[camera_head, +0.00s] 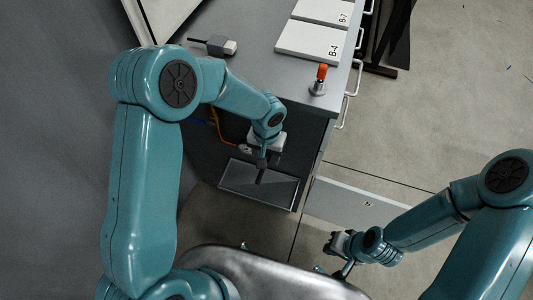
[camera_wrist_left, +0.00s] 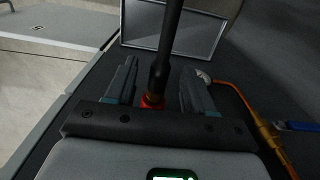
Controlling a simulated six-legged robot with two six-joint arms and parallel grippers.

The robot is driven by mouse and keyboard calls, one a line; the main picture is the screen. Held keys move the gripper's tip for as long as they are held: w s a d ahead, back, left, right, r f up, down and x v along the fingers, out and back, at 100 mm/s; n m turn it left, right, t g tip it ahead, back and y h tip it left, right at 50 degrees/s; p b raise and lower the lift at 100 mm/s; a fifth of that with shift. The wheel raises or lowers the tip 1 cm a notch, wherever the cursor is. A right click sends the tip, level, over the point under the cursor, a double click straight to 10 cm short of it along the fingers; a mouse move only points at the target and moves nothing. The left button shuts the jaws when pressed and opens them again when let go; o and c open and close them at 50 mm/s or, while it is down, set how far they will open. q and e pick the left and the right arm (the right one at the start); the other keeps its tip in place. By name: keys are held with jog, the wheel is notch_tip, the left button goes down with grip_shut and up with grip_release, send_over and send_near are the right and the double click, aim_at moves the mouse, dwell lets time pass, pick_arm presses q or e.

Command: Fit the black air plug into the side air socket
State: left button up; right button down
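My left gripper (camera_head: 262,160) is at the dark side of the grey cabinet, low down. In the left wrist view its two fingers (camera_wrist_left: 158,85) stand apart. A black rod-like piece (camera_wrist_left: 159,75), which looks like the black air plug, runs between them with a gap on each side. A red-orange ring (camera_wrist_left: 152,101) shows at its near end. In the head view a dark piece (camera_head: 261,177) shows below the gripper. I cannot make out the side air socket for certain. My right gripper (camera_head: 342,246) is at the lower right, away from the cabinet; its fingers are too small to judge.
An orange hose (camera_wrist_left: 240,100) with a blue valve handle (camera_wrist_left: 298,126) runs beside the left gripper. A framed dark panel (camera_head: 230,182) lies close below it. The cabinet top (camera_head: 257,62) carries a orange-capped post (camera_head: 320,78), a grey-black block (camera_head: 222,46) and labelled plates (camera_head: 308,42).

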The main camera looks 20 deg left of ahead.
pick_arm(q)
notch_tip(320, 180, up, 16)
jog(key=shift+r, duration=0.2)
dwell(0.4)
